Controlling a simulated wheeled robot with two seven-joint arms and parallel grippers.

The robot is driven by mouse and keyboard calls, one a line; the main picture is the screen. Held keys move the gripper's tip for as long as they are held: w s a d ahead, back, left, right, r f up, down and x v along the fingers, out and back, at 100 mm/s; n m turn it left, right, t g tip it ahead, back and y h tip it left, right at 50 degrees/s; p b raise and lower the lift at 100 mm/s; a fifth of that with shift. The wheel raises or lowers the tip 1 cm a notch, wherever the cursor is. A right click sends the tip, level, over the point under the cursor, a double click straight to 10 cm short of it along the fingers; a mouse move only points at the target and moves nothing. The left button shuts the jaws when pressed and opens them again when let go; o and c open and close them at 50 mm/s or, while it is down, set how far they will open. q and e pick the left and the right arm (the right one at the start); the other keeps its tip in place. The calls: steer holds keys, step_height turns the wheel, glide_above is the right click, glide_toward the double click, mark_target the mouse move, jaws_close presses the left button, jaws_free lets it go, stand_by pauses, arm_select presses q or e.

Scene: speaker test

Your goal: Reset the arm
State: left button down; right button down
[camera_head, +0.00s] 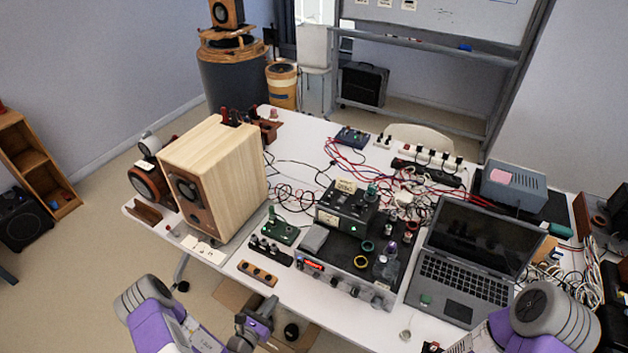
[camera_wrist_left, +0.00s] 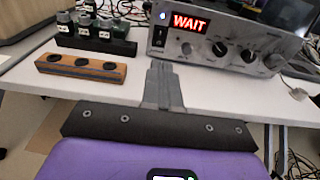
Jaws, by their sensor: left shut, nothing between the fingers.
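My left gripper (camera_head: 266,306) is at the front edge of the white table in the head view, coming from the lower left. Its fingers are together with nothing between them, as the left wrist view (camera_wrist_left: 162,82) also shows. The fingertips point toward the test unit (camera_wrist_left: 205,38), whose red display reads WAIT, and are apart from it. My right arm shows at the lower right of the head view; its gripper is out of the picture.
A wooden strip with three dark holes (camera_wrist_left: 82,68) lies near the table edge, left of my fingers. A wooden speaker (camera_head: 228,165) stands at left. An open laptop (camera_head: 462,278) is at right. Tangled cables (camera_head: 345,165) cover the table's middle. The white table (camera_head: 215,255) has little free room.

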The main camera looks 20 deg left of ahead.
arm_select(q)
steer(key=shift+d, duration=0.1)
steer(key=s+d+m+g+h+b, duration=0.1)
steer(key=s+d+m+g+h, duration=0.15)
steer(key=d+m+h, duration=0.35)
steer(key=s+d+m+g+h, duration=0.1)
steer(key=s+d+g+h, duration=0.2)
steer(key=d, duration=0.5)
steer(key=s+d+m+g+h+b, duration=0.1)
steer(key=s+d+m+g+h, duration=0.1)
steer(key=s+d+m+g, duration=0.55)
steer(key=s+a+f+m+g+y+b, duration=0.1)
steer(key=s+a+f+m+g+y, duration=0.2)
steer(key=s+f+m+g+y, duration=0.4)
steer(key=w+a+m+t+y+b, duration=0.1)
steer(key=w+a+m+t+y, duration=0.1)
steer(key=w+m, duration=0.4)
steer(key=m+t+y, duration=0.1)
steer(key=m+t, duration=0.1)
steer(key=m, duration=0.1)
steer(key=shift+b, duration=0.3)
